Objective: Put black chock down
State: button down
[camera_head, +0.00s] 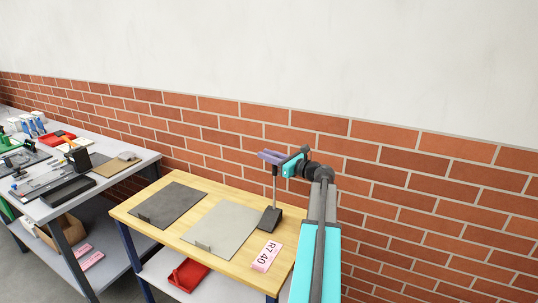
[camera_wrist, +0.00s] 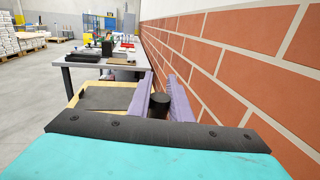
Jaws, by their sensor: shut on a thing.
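The black chock (camera_head: 269,219) is a dark wedge with a thin upright post. My gripper (camera_head: 268,156) has purple fingers and is shut on the top of that post. The wedge shows over the right part of the wooden table (camera_head: 163,245), beside the light grey mat's right edge. I cannot tell whether its underside touches the table. In the wrist view the chock's round black top (camera_wrist: 160,103) sits between the purple fingers (camera_wrist: 163,88); its wedge is hidden there.
A dark grey mat (camera_head: 168,204) and a light grey mat (camera_head: 222,229) lie on the table. A red tray (camera_head: 188,275) is on the shelf below. A brick wall (camera_head: 400,185) stands close behind.

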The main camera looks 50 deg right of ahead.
jog(key=shift+f, duration=0.3)
jog(key=c, duration=1.6)
grip_release()
jog(key=s+b, duration=0.3)
jog(key=s, duration=0.9)
jog(key=shift+d, duration=0.2)
